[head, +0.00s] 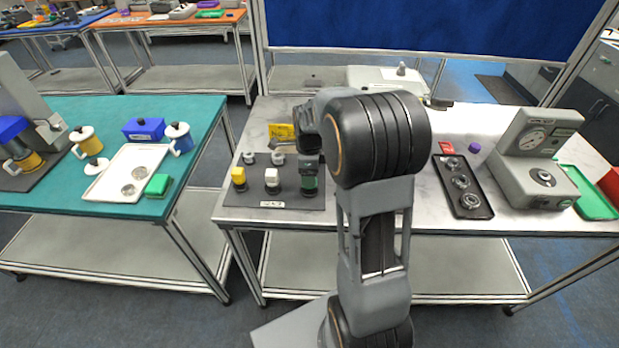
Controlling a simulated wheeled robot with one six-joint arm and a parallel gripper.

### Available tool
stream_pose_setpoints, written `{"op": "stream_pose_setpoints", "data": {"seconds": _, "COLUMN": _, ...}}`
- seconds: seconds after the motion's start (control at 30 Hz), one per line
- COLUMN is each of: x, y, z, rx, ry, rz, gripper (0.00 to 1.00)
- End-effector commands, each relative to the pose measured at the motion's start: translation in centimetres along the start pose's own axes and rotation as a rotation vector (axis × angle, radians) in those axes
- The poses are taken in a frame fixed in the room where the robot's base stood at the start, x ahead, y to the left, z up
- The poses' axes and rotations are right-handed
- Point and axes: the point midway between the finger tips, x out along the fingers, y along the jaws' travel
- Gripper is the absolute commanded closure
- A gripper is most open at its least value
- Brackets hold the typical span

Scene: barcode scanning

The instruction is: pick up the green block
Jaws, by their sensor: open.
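A green block (309,184) with a dark base stands at the right end of a row on a dark grey mat (244,201) on the marble-topped table. A yellow block (238,175) and a white block (272,177) stand to its left in the same row. My gripper (309,168) points down directly over the green block, very close to its top. It is open, though the fingers are small and partly hidden by my wrist. I cannot tell whether the fingers are around the block or just above it. Another green box (158,185) lies on the teal table.
Grey round pieces (249,158) and a yellow sign (280,132) are behind the row. A black tray (483,208) with round metal parts and a grey dial device (537,160) stand to the right. A white tray (115,188) lies on the separate teal table (205,115).

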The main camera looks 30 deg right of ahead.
Motion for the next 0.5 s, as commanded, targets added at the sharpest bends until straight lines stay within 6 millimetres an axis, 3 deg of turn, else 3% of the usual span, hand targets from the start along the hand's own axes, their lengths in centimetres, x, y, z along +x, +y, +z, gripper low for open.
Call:
{"op": "stream_pose_setpoints", "data": {"seconds": 0.37, "x": 1.04, "y": 0.02, "z": 0.0, "rx": -0.001, "ry": 0.0, "rz": -0.001, "gripper": 0.36}}
{"op": "stream_pose_setpoints", "data": {"seconds": 0.5, "x": 1.02, "y": 0.02, "z": 0.01, "rx": -0.001, "ry": 0.0, "rz": -0.001, "gripper": 0.48}}
